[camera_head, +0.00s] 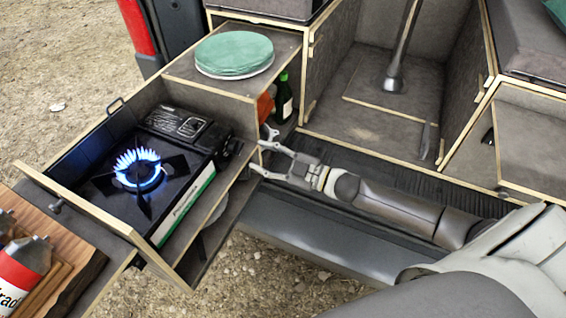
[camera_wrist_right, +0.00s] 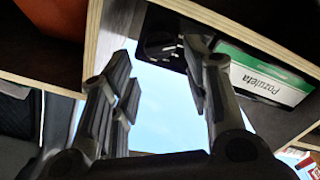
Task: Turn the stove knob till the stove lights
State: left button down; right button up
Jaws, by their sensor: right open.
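The black camping stove (camera_head: 185,190) sits in a pulled-out wooden drawer at the left of the head view. A ring of blue flame (camera_head: 138,167) burns on its burner. The dark stove knob (camera_head: 233,146) is at the stove's right end, small and hard to make out. My right gripper (camera_head: 259,154) is open and empty, its fingers pointing left toward the knob end, apart from the knob. In the right wrist view the open fingers (camera_wrist_right: 160,70) frame a gap, with the stove's green and white label (camera_wrist_right: 262,75) beyond. My left gripper is out of view.
A dark green bottle (camera_head: 284,100) stands behind my right gripper. A wooden board (camera_head: 45,235) with a red canister (camera_head: 22,268) is at the lower left. The drawer's wooden edges lie close to the gripper.

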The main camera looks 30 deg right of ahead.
jog(key=v, duration=0.5)
jog(key=shift+s+d, duration=0.15)
jog(key=shift+s, duration=0.1)
dwell(2.8)
